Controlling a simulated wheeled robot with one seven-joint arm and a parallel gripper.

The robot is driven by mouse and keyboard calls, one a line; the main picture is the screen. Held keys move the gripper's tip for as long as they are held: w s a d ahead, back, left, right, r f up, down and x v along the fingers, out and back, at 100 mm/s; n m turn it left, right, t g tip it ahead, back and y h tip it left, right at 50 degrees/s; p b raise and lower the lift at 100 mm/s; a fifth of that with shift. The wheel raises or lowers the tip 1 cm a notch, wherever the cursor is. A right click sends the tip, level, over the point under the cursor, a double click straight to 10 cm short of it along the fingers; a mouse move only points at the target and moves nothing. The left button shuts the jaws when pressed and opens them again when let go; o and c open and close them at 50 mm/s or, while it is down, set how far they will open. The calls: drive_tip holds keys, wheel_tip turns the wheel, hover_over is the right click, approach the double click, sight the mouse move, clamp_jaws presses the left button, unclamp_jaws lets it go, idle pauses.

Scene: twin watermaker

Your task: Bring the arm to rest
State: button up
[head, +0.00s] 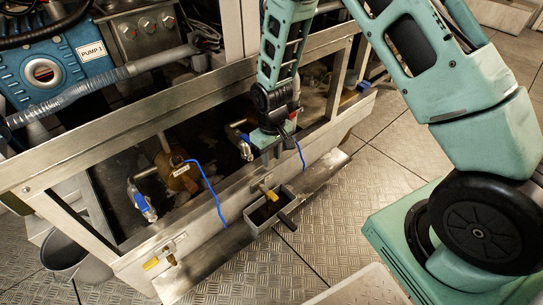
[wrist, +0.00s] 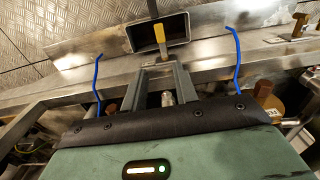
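My green arm reaches down from the upper right in the head view, with its wrist bent over the front rail of a metal frame. My gripper (head: 272,155) points down near that rail, and its fingers are small and partly hidden there. In the wrist view my gripper (wrist: 162,72) shows two grey fingers with a gap between them and nothing visibly held. It sits above the frame's edge, short of a small open metal box (wrist: 178,30) with a yellow handle (wrist: 158,38) in front of it.
A blue pump (head: 50,65) stands upper left, a bucket (head: 70,258) lower left. The plate floor (head: 265,270) is partly clear.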

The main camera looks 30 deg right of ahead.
drive_tip(key=s+a+r+n+y, duration=0.1)
drive_tip(key=s+a+r, duration=0.4)
drive_tip(key=r, duration=0.3)
drive_tip(key=s+a+r+n, duration=0.1)
drive_tip(key=s+a+r, duration=0.4)
drive_tip(key=r, duration=0.2)
drive_tip(key=s+r+n, duration=0.1)
drive_tip(key=s+r, duration=0.4)
drive_tip(key=s, duration=0.3)
drive_tip(key=s+r+n, duration=0.2)
drive_tip(key=s+r, duration=0.2)
drive_tip(key=s, duration=0.4)
wheel_tip(320, 180, up, 30)
drive_tip(key=p, duration=3)
drive_tip(key=shift+w+a+m, duration=0.25)
drive_tip(key=shift+a+m, duration=0.05)
